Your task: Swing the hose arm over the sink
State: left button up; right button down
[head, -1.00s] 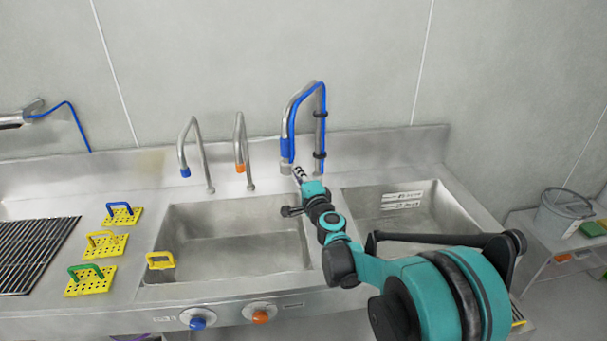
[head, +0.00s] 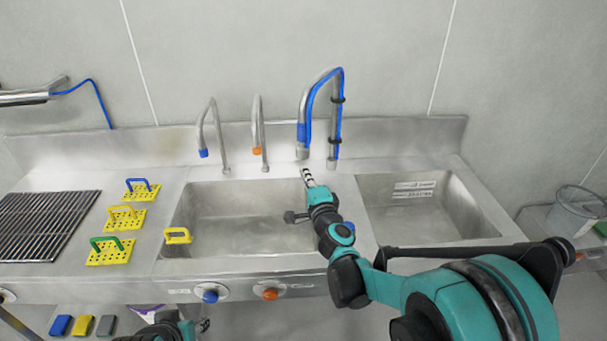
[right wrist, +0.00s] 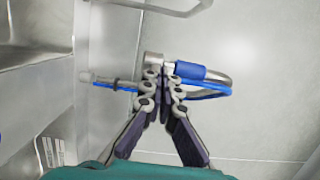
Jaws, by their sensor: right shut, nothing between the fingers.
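The hose arm (head: 322,95) is a bent steel pipe with a blue hose, standing on the back ledge of the steel sink unit. Its nozzle end (head: 302,153) hangs left of its base, above the ledge behind the left basin (head: 240,215). The right basin (head: 420,205) is to the right. My right gripper (head: 305,176) is shut and empty, just in front of and below the nozzle. In the right wrist view its fingertips (right wrist: 166,72) overlap the nozzle; contact is unclear. My left gripper (head: 204,325) shows small at the bottom, its jaws unclear.
Two thinner taps, blue-tipped (head: 204,153) and orange-tipped (head: 257,150), stand left of the hose arm. Yellow perforated blocks (head: 110,252) with handles and a black grate (head: 45,225) are at left.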

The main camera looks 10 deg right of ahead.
jog(key=shift+s+a+f, duration=0.1)
jog(key=shift+s+a, duration=0.2)
jog(key=shift+a, duration=0.05)
